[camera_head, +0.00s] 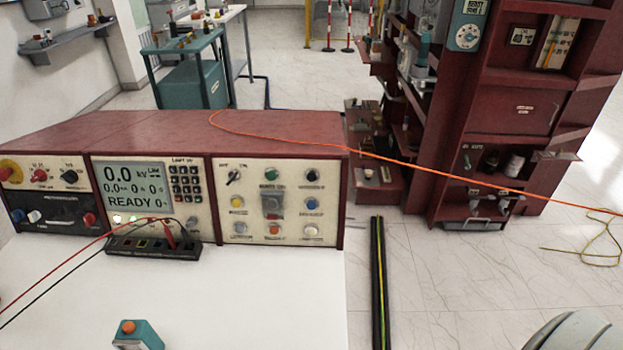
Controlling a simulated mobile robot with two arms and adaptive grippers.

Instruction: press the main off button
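A dark red test console stands across the white table, with three front panels. Its right panel (241,179) carries a black rotary knob, a grey central switch (271,206) and several round buttons. Among them are a green button (271,174), a yellow button (237,202), a blue button (312,203) and an orange-red button (275,229). The small labels are too blurred to tell which is the main off button. The middle panel's display (134,188) reads 0.0 kV and READY. The left panel has a red-orange knob in a yellow surround (10,170).
A teal box with an orange button (137,336) sits at the table's front edge. Red and black leads run to a dark terminal block (153,245). An orange cable crosses from the console toward the dark red cabinet (505,110). The white tabletop (250,295) is mostly clear.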

